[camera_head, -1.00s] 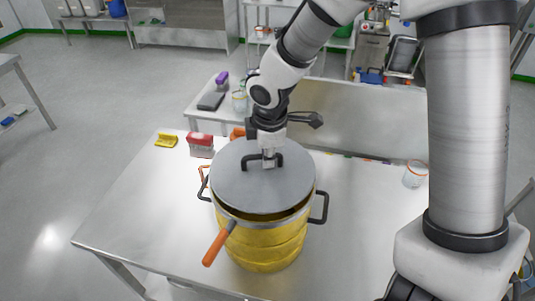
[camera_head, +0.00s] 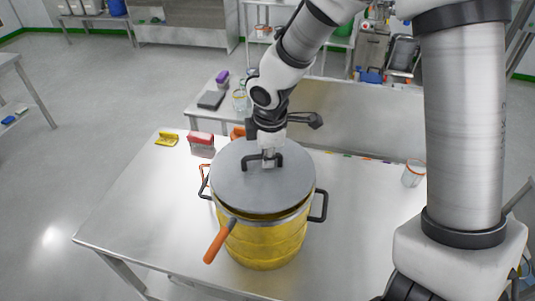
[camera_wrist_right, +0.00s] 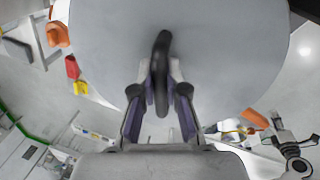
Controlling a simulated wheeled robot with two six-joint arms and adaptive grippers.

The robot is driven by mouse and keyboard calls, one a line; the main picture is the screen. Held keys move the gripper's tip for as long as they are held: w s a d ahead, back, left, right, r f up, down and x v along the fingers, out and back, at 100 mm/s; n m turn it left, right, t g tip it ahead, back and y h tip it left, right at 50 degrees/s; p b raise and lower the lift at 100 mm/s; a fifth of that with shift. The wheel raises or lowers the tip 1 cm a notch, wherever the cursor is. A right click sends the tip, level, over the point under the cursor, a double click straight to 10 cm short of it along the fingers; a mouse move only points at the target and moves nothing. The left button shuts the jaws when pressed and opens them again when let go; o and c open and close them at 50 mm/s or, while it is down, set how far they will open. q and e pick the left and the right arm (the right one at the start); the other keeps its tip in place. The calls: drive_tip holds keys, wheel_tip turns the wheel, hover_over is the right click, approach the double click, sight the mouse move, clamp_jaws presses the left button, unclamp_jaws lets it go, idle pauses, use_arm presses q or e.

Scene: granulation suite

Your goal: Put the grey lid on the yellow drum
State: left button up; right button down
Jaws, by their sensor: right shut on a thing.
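The yellow drum (camera_head: 262,244) stands upright on the steel table, with black side handles and an orange-handled lever at its front left. The round grey lid (camera_head: 245,190) is over the drum's mouth. A dark gap shows between the lid's front edge and the drum's rim, so the lid looks slightly raised or tilted there; its far side is hidden. My right gripper (camera_head: 268,160) is shut on the lid's black handle, and the right wrist view shows the handle (camera_wrist_right: 161,75) between its two fingers (camera_wrist_right: 160,92). My left gripper does not show.
A clear beaker (camera_head: 413,174) stands to the right. A second bench (camera_head: 350,120) is behind. The table's left front is clear.

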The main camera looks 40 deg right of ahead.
sight(269, 171)
drive_tip(key=shift+f+b, duration=0.6)
drive_tip(key=shift+f, duration=0.55)
idle(0.9)
drive_tip(key=c, duration=1.1)
unclamp_jaws()
drive_tip(key=shift+r, duration=0.1)
drive_tip(key=r, duration=0.2)
drive_tip(key=s+r, duration=0.1)
drive_tip(key=r, duration=0.4)
drive_tip(key=shift+s+a+r, duration=0.15)
drive_tip(key=shift+s+a, duration=0.1)
drive_tip(key=shift+a, duration=0.15)
drive_tip(key=shift+w+d, duration=0.1)
drive_tip(key=shift+w, duration=0.05)
